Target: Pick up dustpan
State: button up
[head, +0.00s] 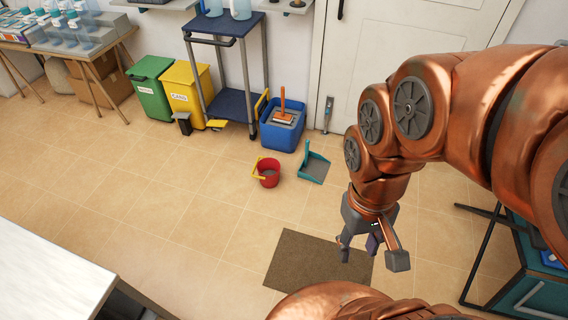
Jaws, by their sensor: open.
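A teal dustpan (314,168) with an upright handle stands on the tiled floor in the head view, in front of the white door and beside a blue bucket. My gripper (366,249) hangs from my copper arm, nearer to the camera and to the lower right of the dustpan in the picture. The gripper is open and empty, apart from the dustpan. In the picture it overlaps the brown mat on the floor. My arm does not cover the dustpan.
A red bucket (269,173) stands just left of the dustpan. A blue mop bucket (283,127), a dark trolley (237,106), and green (149,90) and yellow (187,92) bins stand behind. A brown mat (300,262) lies in front. A white counter (45,275) is lower left. Floor between is clear.

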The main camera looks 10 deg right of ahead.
aim_at(314, 168)
jog(key=u, duration=0.8)
jog(key=i, duration=3.6)
jog(key=z, duration=2.45)
